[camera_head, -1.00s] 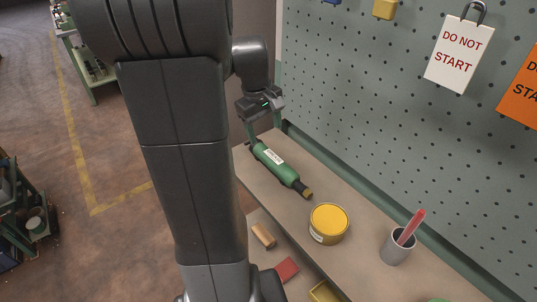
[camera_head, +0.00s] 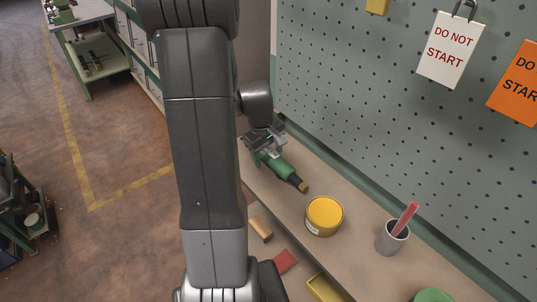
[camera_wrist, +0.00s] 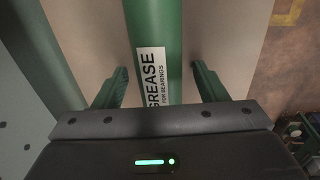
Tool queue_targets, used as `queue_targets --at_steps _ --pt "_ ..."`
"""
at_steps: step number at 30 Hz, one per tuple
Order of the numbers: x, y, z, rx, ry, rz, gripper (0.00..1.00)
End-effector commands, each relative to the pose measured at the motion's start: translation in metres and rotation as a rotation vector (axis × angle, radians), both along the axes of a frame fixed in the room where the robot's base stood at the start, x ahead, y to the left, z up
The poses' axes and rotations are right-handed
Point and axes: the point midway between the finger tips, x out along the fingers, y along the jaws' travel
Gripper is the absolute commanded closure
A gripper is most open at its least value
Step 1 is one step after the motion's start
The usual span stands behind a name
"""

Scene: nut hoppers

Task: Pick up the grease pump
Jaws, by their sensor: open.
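The grease pump is a green cylinder (camera_head: 277,163) with a dark neck and a yellowish tip, lying on the shelf by the pegboard in the head view. In the wrist view the grease pump (camera_wrist: 153,35) runs up between the fingers, with its white "GREASE" label facing the camera. My gripper (camera_head: 263,148) is over the body of the pump. In the wrist view my gripper (camera_wrist: 163,88) is open, with one green finger on each side of the pump and a visible gap on both sides. The far end of the pump is hidden behind the gripper in the head view.
A yellow-lidded tin (camera_head: 324,213) and a grey cup (camera_head: 391,237) holding a red stick stand farther along the shelf (camera_head: 345,262). The pegboard (camera_head: 360,110) with hanging tags rises behind. A wooden block (camera_head: 260,229) and a red block (camera_head: 284,261) lie lower down.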

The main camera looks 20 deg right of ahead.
Motion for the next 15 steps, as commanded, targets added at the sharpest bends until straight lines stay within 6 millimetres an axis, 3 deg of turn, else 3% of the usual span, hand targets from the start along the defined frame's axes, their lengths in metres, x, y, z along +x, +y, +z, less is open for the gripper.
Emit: queue_targets --at_steps 6,15 --pt "0.0002 -0.0002 -0.0008 0.0 0.0 0.0 0.34" --pt "0.0002 -0.0001 -0.0005 -0.001 0.0 0.0 0.91"
